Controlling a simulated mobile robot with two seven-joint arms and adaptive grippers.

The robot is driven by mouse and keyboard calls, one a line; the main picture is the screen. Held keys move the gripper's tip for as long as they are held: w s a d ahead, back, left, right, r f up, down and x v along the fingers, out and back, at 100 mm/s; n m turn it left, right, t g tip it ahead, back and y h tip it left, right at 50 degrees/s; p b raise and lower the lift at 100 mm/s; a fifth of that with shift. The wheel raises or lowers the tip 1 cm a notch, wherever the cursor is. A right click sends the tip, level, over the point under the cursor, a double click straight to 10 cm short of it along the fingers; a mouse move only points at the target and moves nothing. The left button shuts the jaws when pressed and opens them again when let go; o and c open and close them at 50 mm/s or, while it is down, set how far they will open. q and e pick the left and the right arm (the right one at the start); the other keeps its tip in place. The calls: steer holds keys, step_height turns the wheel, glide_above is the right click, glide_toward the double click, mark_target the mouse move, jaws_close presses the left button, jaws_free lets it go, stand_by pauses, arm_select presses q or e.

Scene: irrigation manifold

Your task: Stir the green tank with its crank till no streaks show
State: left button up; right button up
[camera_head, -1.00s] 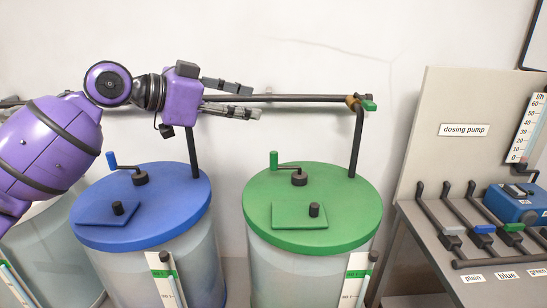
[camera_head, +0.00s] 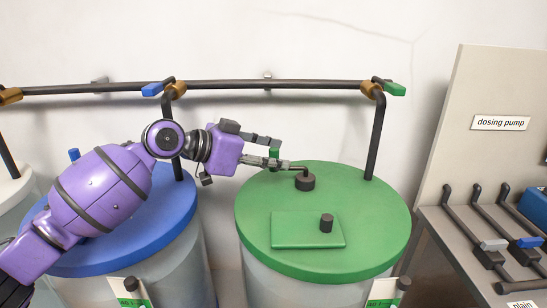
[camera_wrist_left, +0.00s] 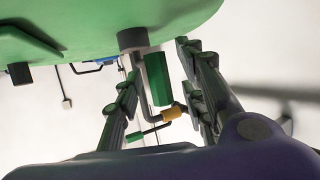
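The green tank's lid (camera_head: 370,225) is in the middle right of the head view. Its crank has a dark hub (camera_head: 305,182), a thin arm and a green upright handle (camera_head: 274,153). My left gripper (camera_head: 278,154) is at the handle, with its fingers on either side. In the left wrist view, the green handle (camera_wrist_left: 156,78) stands between the two spread fingers of my left gripper (camera_wrist_left: 160,70), with gaps beside it. The tank's pale wall (camera_head: 256,275) shows only a little below the lid; streaks cannot be made out. My right gripper is not in view.
The blue tank's lid (camera_head: 120,245) lies under my left arm. A dark pipe (camera_head: 230,85) runs along the wall, with a downpipe (camera_head: 376,140) behind the green lid. The dosing pump panel (camera_head: 490,90) and a bench with levers (camera_head: 485,250) stand at the right.

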arm_select(q)
steer(key=shift+d, duration=0.15)
steer(key=shift+c, duration=0.2)
steer(key=shift+f, duration=0.1)
jaws_close()
